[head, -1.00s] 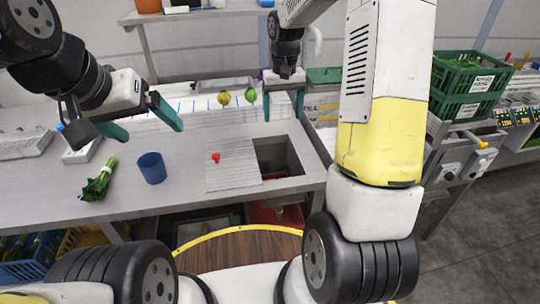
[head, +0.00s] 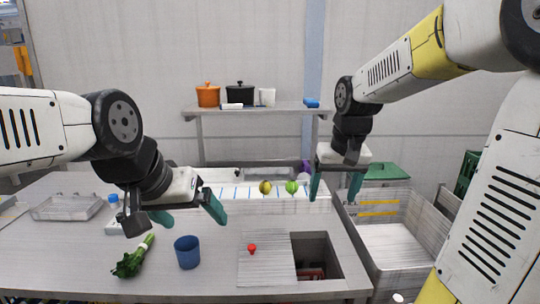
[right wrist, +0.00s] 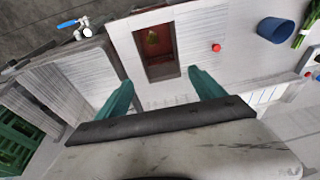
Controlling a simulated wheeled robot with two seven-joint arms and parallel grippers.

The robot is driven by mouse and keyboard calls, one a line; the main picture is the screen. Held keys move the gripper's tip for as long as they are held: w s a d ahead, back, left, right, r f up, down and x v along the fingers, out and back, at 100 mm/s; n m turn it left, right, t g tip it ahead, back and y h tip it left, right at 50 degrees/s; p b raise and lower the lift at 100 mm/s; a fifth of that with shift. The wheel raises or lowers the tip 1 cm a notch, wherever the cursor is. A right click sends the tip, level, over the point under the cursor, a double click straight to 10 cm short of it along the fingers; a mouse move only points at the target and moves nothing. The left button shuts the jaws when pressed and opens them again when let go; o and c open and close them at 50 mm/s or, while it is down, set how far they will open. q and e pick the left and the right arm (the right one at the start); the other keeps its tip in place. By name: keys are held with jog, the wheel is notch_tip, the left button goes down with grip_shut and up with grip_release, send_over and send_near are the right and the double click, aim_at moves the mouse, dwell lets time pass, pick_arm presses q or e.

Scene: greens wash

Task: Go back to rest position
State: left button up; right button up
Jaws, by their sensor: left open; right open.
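My left gripper (head: 190,219) is open and empty, held above the left part of the metal counter (head: 75,262), behind the bunch of greens and the blue cup. My right gripper (head: 337,186) is open and empty, raised above the counter's right end. In the right wrist view its two teal fingers stand wide apart (right wrist: 160,92) with nothing between them. The bunch of greens (head: 131,260) lies on the counter at the left. The blue cup (head: 187,253) stands upright next to it.
A ribbed board (head: 265,268) with a red knob (head: 252,248) lies beside a dark rectangular opening (head: 317,250). A yellow-green round item (head: 265,187) and a green one (head: 291,187) rest on the white marked strip behind. A shelf (head: 255,111) holds an orange pot (head: 208,95) and a black pot (head: 240,94).

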jog(key=s+a+r+t+y, duration=0.1)
jog(key=s+r+t, duration=0.2)
jog(key=s, duration=1.1)
jog(key=shift+s+a, duration=0.25)
jog(key=shift+s, duration=0.05)
pick_arm(q)
jog(key=shift+c, duration=0.4)
dwell(0.3)
